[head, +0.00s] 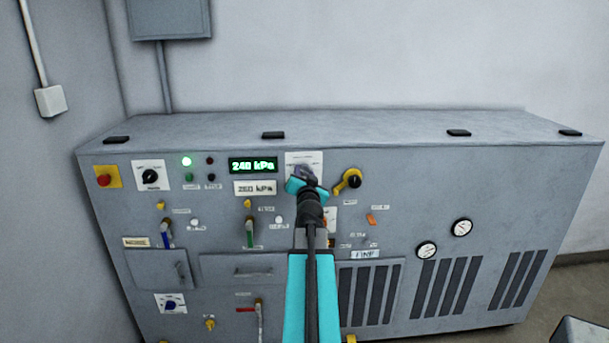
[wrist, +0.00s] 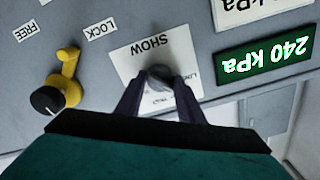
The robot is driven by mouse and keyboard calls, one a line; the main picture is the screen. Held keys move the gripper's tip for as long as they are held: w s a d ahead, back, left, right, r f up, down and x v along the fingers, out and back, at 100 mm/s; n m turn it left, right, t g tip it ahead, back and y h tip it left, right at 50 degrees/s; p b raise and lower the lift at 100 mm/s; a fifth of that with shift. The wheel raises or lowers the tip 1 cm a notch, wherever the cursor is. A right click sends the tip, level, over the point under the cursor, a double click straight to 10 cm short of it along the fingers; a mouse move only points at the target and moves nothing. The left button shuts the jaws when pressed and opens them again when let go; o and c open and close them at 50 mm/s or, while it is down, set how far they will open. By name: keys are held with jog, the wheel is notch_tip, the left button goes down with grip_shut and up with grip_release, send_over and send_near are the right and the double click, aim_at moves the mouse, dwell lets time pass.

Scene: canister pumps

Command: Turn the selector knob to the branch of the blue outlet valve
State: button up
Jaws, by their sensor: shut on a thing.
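A small grey knob (wrist: 160,74) sits on a white plate (wrist: 182,52) marked SHOW. My gripper (wrist: 160,84) is shut on this knob, a finger on each side. In the head view my gripper (head: 304,173) hides the knob and much of its plate (head: 292,157). The knob's pointing direction and most of the plate's lower lettering are hidden. A blue-handled valve (head: 167,236) is on the left of the cabinet front. A green-handled valve (head: 250,234) stands right of it and a red-handled one (head: 260,318) is lower down.
A lit display (head: 253,166) reads 240 kPa, above a plate (head: 255,188) reading 260 kPa. A yellow lock lever with a black knob (head: 352,180) is close to the right of my gripper. A red button (head: 104,180) and a black dial (head: 150,177) are at far left.

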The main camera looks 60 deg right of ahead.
aim_at(304, 173)
jog(key=shift+m, duration=1.6)
jog(key=o, duration=1)
jog(key=shift+o, duration=0.2)
jog(key=shift+v, duration=2.6)
jog(key=shift+w+f+b, duration=0.1)
jog(key=shift+f+b, duration=0.05)
jog(key=shift+b, duration=1.15)
